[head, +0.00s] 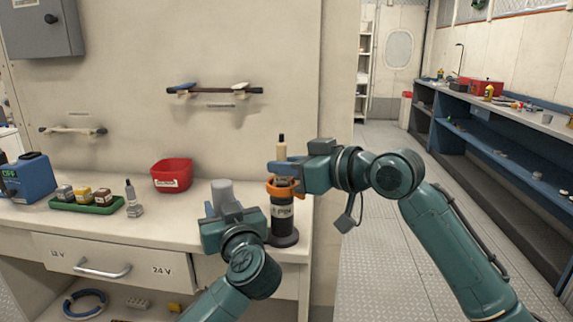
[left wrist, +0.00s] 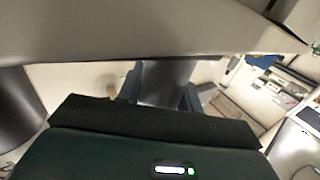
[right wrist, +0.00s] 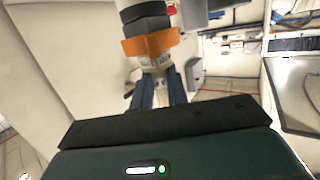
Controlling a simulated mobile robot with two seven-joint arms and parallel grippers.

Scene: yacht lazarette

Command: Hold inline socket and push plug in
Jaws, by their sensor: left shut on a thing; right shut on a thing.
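My left gripper (head: 228,208) is shut on a grey cylinder (head: 222,190), whose rounded top stands above the fingers. The cylinder also shows between the fingers in the left wrist view (left wrist: 165,83). My right gripper (head: 283,169) is shut on a slim beige piece with a black tip (head: 282,150), held upright. Just below it stands a black cylinder marked "PIN" (head: 283,222) with an orange collar, on a dark round base. The collar (right wrist: 150,40) is close to the fingers in the right wrist view. I cannot tell whether the beige piece touches it, nor which piece is socket or plug.
The counter (head: 105,223) holds a red bin (head: 171,175), a green tray (head: 86,206) with small blocks, a grey plug-like piece (head: 133,199) and a blue box (head: 31,177). A wall rack (head: 214,90) is above. A blue workbench (head: 480,150) lies across the aisle.

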